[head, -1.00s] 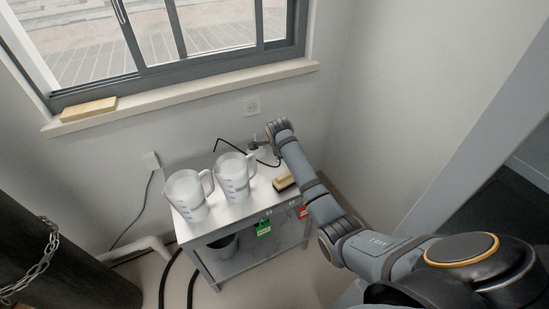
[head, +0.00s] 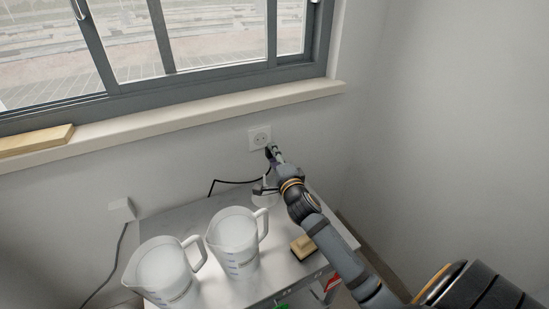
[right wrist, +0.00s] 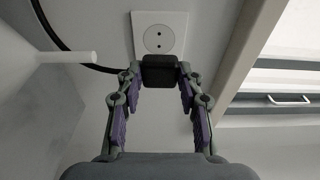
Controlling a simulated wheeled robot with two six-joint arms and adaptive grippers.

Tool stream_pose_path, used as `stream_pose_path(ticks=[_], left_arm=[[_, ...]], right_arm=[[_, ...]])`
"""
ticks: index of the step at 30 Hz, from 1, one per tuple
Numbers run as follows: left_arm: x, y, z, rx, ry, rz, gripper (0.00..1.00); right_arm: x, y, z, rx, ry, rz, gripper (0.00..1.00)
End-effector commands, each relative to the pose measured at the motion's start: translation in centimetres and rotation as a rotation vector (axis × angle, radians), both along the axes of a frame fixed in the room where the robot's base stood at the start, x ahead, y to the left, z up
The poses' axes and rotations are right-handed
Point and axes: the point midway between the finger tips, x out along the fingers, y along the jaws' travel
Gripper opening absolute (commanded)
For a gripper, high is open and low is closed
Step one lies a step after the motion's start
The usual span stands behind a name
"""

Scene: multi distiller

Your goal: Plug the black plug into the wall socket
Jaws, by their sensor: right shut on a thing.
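The white wall socket (head: 260,137) is on the wall under the window sill, and it also shows in the right wrist view (right wrist: 160,30) with its round two-hole face. My right gripper (head: 272,153) is just below and right of the socket in the head view. In the right wrist view my right gripper (right wrist: 160,78) is shut on the black plug (right wrist: 160,70). The plug covers the lower edge of the socket plate there, below the round face. I cannot tell the gap between plug and wall. A black cable runs left from the plug. My left gripper is not in view.
A metal table (head: 206,206) below the socket carries two white measuring jugs (head: 160,268) (head: 233,240) and a yellow-and-black block (head: 303,247). A white box with a cord (head: 121,209) is on the wall at left. A wooden block (head: 35,141) lies on the sill.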

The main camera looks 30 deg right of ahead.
Motion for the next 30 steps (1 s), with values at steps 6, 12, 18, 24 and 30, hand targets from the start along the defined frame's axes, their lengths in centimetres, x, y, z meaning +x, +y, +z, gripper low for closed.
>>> stream_pose_path(ticks=[6, 12, 18, 24, 30], left_arm=[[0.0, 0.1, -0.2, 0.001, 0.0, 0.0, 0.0], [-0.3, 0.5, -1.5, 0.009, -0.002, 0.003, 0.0], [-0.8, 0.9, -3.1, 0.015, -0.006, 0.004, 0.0], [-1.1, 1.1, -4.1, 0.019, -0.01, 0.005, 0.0], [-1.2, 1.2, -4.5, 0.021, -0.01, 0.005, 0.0]], right_arm=[[0.3, -0.1, 0.1, 0.001, 0.001, -0.002, 0.09], [1.9, -0.2, 0.2, 0.002, 0.001, -0.003, 0.09], [3.9, -0.3, 0.1, 0.001, 0.002, -0.003, 0.09], [5.3, -0.4, 0.1, 0.001, 0.001, -0.002, 0.09], [5.8, -0.4, 0.0, 0.0, 0.002, -0.002, 0.09]])
